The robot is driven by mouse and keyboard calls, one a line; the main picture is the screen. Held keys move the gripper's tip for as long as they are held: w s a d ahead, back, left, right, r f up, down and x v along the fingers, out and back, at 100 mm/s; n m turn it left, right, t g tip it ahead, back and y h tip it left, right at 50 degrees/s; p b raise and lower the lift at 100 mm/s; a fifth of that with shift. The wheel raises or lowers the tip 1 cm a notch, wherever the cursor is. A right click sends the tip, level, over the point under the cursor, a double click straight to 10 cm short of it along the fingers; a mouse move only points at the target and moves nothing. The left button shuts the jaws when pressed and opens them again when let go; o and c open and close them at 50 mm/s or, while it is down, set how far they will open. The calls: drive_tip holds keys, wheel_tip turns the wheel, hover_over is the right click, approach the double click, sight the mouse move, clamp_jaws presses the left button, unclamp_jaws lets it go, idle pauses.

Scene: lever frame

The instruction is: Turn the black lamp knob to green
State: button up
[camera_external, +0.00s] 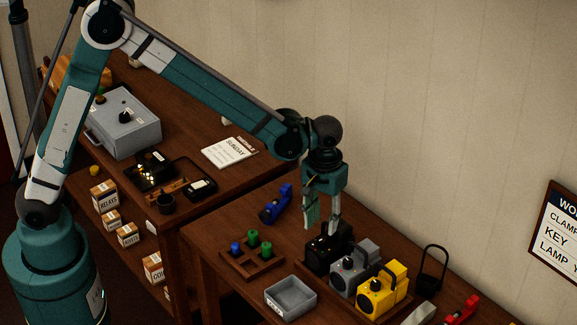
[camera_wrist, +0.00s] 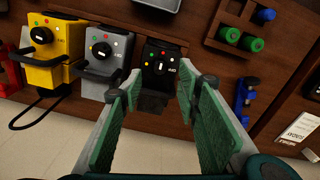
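The black lamp (camera_external: 318,258) stands at the left end of the row of three lamps on the front bench. It also shows in the wrist view (camera_wrist: 168,58). Its knob (camera_wrist: 159,68) is dark with a white mark, and small coloured dots, including red, yellow and green, sit around it. The dot that the mark points to is too small to tell surely. My gripper (camera_external: 322,222) points down just above the black lamp. In the wrist view my gripper (camera_wrist: 170,82) is open and empty, its green-padded fingers spread on either side of the lamp's near part, apart from the knob.
A grey lamp (camera_external: 352,272) and a yellow lamp (camera_external: 383,291) stand close beside the black one. A grey tray (camera_external: 290,296), a wooden rack (camera_external: 237,262) with green and blue pegs, and a blue tool (camera_external: 276,203) lie nearby. A wall (camera_external: 430,130) rises behind the bench.

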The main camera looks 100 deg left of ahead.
sight(321, 239)
drive_tip(key=shift+f, duration=3.05)
drive_tip(key=c, duration=0.9)
